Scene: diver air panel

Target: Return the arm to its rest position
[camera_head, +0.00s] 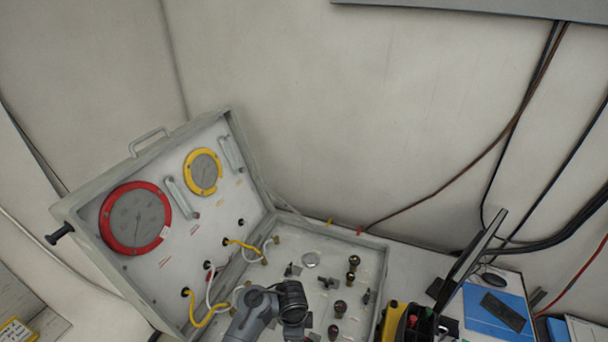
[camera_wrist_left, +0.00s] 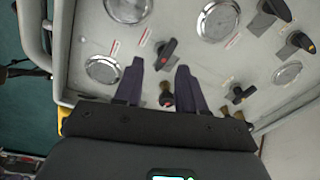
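The grey arm (camera_head: 262,312), with a black joint, reaches over the lower panel of an open diver air case (camera_head: 85,200) in the head view. Its fingertips are not visible there. In the left wrist view my left gripper (camera_wrist_left: 160,66) is open, its two dark fingers apart and pointing over the panel (camera_wrist_left: 90,38). A black lever knob (camera_wrist_left: 166,52) lies just beyond the fingertips. A small dark knob with a red mark (camera_wrist_left: 166,96) shows between the fingers; I see no contact, and the height gap cannot be told. My right gripper is in neither view.
The case lid holds a red-rimmed gauge (camera_head: 135,218) and a yellow-rimmed gauge (camera_head: 203,171). Yellow and white hoses (camera_head: 205,318) bridge lid and base. Several knobs stand on the panel. A yellow-and-black box (camera_head: 392,322), a monitor (camera_head: 472,258) and a blue mat (camera_head: 492,312) are at right.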

